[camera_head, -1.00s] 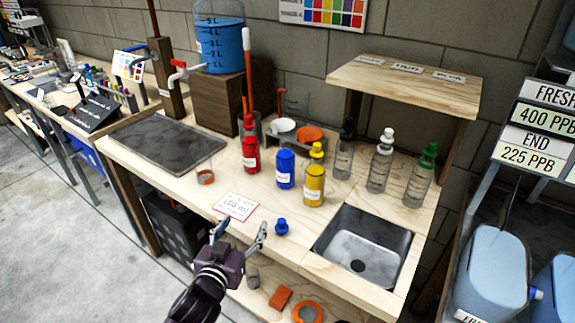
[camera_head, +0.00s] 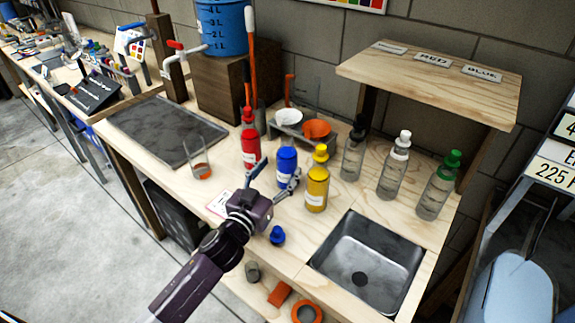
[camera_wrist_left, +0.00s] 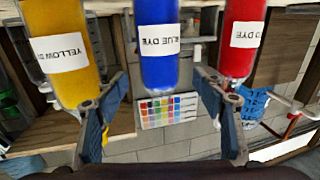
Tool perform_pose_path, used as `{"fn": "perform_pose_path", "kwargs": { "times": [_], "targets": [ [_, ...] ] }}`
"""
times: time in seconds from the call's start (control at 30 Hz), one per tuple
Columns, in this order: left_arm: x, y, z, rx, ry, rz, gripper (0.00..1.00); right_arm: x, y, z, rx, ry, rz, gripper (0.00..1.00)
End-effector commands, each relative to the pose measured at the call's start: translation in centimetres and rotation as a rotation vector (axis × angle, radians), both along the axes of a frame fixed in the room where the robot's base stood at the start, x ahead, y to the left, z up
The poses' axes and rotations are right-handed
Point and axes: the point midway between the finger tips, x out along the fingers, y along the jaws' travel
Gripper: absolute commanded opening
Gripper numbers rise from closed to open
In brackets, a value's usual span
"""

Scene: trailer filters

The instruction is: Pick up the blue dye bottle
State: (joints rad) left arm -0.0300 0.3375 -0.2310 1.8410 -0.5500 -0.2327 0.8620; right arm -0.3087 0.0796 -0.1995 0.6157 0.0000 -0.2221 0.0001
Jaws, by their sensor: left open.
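The blue dye bottle (camera_head: 286,166) stands upright on the wooden bench, without a cap, between the red dye bottle (camera_head: 249,147) and the yellow dye bottle (camera_head: 317,189). My left gripper (camera_head: 275,176) is open and empty, with its fingers spread toward the blue bottle's front. In the left wrist view the blue bottle (camera_wrist_left: 158,50) appears upside down, between and beyond the two fingers. The yellow bottle (camera_wrist_left: 60,55) is at the left there and the red one (camera_wrist_left: 238,40) at the right. A blue cap (camera_head: 277,235) lies on the bench beside the gripper. My right gripper is not in view.
A steel sink (camera_head: 367,263) lies to the right. Clear bottles (camera_head: 393,170) stand behind it, below a raised wooden shelf (camera_head: 430,80). A glass beaker (camera_head: 198,160) stands left of the red bottle. A small rack with a white bowl (camera_head: 288,118) and orange bowl (camera_head: 316,128) is behind.

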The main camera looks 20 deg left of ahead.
Motion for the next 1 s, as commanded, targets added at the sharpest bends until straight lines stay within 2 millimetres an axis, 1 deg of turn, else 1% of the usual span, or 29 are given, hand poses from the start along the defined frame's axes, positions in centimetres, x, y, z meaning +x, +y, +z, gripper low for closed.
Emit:
{"fn": "perform_pose_path", "kwargs": {
  "times": [0.03,0.13,0.23,0.33,0.4,0.5,0.67,0.77,1.0],
  "targets": [
    [0.6,-0.1,0.1,0.001,-0.001,0.000,0.63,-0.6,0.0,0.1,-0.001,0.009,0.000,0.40],
    [1.9,-0.3,0.2,0.001,-0.001,0.001,0.63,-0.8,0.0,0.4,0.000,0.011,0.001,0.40],
    [3.2,-0.5,0.0,0.001,0.000,0.001,0.63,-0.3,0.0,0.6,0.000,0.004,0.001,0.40],
    [4.3,-0.6,0.0,0.002,-0.001,0.000,0.63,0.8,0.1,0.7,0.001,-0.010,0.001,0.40],
    [4.7,-0.7,-0.1,0.001,0.000,0.000,0.63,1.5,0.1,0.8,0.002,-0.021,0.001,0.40],
    [4.9,-0.7,-0.1,0.000,0.000,0.000,0.63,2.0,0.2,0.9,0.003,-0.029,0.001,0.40],
    [4.9,-0.7,-0.1,0.000,0.000,0.000,0.63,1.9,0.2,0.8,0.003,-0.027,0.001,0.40],
    [4.9,-0.7,-0.1,0.001,0.000,0.000,0.53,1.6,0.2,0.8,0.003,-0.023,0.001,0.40],
    [4.8,-0.7,-0.1,0.001,0.000,0.000,0.26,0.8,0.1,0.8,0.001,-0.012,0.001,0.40]
  ]
}}
